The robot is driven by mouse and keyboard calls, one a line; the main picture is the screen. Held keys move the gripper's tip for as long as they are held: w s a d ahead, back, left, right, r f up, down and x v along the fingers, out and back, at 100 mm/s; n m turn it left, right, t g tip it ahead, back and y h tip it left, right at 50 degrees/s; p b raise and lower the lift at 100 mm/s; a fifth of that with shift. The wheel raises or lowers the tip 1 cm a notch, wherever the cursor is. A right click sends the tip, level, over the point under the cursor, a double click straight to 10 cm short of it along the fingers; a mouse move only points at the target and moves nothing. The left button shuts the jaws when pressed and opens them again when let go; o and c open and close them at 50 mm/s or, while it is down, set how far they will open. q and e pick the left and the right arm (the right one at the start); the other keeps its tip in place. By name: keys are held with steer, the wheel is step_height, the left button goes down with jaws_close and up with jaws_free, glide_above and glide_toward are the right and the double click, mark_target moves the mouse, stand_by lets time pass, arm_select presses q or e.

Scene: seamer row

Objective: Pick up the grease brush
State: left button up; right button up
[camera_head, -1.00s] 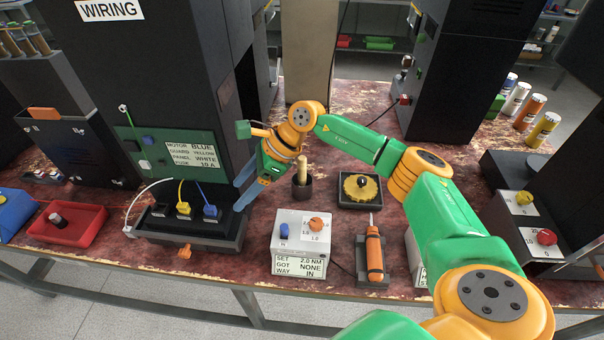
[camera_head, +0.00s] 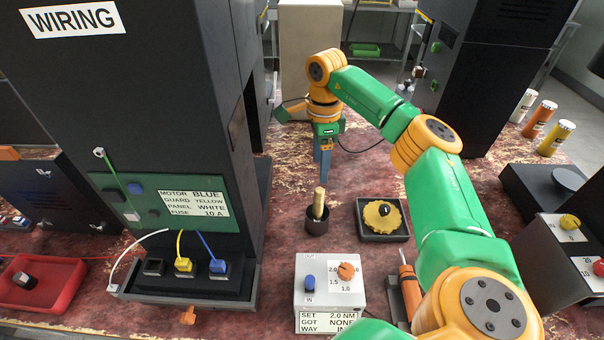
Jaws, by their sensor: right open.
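The grease brush (camera_head: 319,203) appears to be the one with a pale wooden handle, standing nearly upright in a small dark cup (camera_head: 317,226) on the bench; its lower end is hidden in the cup. My right gripper (camera_head: 323,174) points down with blue fingers just above the handle's top in the picture. It appears to be behind the brush and apart from it. The fingers are seen nearly edge-on, open, with nothing visible between them. My left gripper is not in view.
A black tray with a yellow gear (camera_head: 382,214) lies right of the cup. A grey torque box (camera_head: 328,290) and an orange-handled screwdriver (camera_head: 409,284) are in front. The dark WIRING cabinet (camera_head: 205,90) stands at left. Bare bench lies around the cup.

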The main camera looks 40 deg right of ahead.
steer(key=b, duration=0.6)
glide_above(319, 199)
steer(key=f, duration=0.4)
steer(key=w+f, duration=0.1)
steer(key=f, duration=0.1)
steer(key=shift+d+f, duration=0.25)
steer(key=shift+f, duration=0.25)
steer(key=f, duration=0.2)
steer(key=f+p, duration=0.1)
steer(key=f, duration=0.3)
steer(key=shift+d+f, duration=0.25)
steer(key=shift+d, duration=0.05)
jaws_close()
